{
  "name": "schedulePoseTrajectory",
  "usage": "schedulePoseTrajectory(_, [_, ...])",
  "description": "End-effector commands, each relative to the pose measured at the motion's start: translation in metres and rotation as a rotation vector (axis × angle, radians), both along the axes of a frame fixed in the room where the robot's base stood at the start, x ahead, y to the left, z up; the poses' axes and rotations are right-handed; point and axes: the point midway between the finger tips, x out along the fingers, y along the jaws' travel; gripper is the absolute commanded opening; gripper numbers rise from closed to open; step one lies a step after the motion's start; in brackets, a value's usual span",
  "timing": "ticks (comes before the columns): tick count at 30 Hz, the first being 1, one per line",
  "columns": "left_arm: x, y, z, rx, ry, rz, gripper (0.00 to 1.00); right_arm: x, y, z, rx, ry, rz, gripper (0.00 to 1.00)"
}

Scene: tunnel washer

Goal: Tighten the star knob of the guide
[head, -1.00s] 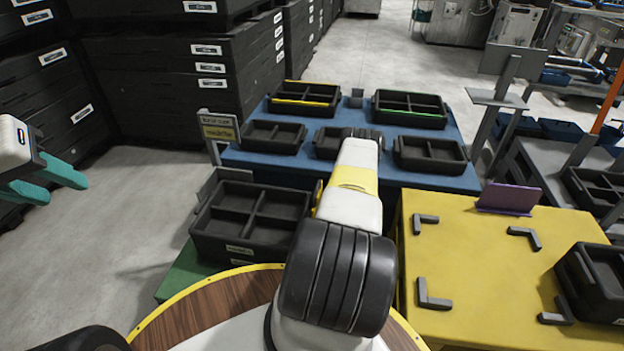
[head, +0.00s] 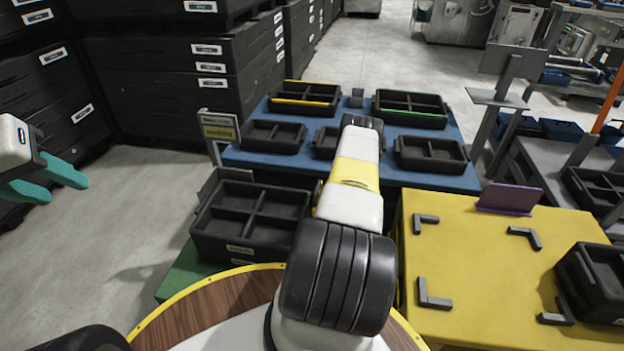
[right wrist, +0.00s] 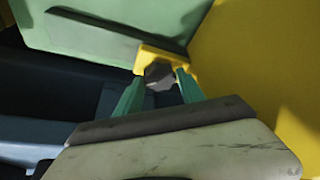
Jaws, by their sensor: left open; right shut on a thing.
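In the right wrist view, a dark grey faceted knob (right wrist: 158,75), likely the star knob, sits at a yellow bracket (right wrist: 176,55), likely part of the guide. The two teal fingers of my right gripper (right wrist: 160,84) are on either side of the knob and shut on it. In the head view, my right forearm hides this gripper and the knob. My left gripper (head: 62,187) is at the far left of the head view, open and empty, over the floor.
A blue table (head: 345,108) holds several black trays. A black divided bin (head: 246,250) is left of my right arm. A yellow table (head: 470,265) with dark corner brackets and a purple plate (head: 510,198) is on the right. Black crates (head: 160,75) are stacked at the back left.

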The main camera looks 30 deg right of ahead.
Motion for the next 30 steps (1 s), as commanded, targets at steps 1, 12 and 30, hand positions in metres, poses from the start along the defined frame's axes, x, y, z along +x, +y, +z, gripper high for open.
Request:
schedulePoseTrajectory(1, [0.0000,0.0000,0.0000,0.000,0.000,0.000,0.42,0.0005,0.0002,0.0003,0.001,-0.001,-0.001,0.06])
schedulePoseTrajectory(12, [0.0000,0.0000,0.0000,0.000,0.000,0.000,0.42,0.0005,0.0003,0.0002,0.001,-0.001,0.002,0.68])
schedulePoseTrajectory(30, [0.0000,0.0000,0.0000,0.000,0.000,0.000,0.42,0.0002,-0.0032,-0.0008,0.000,0.000,0.267,0.68])
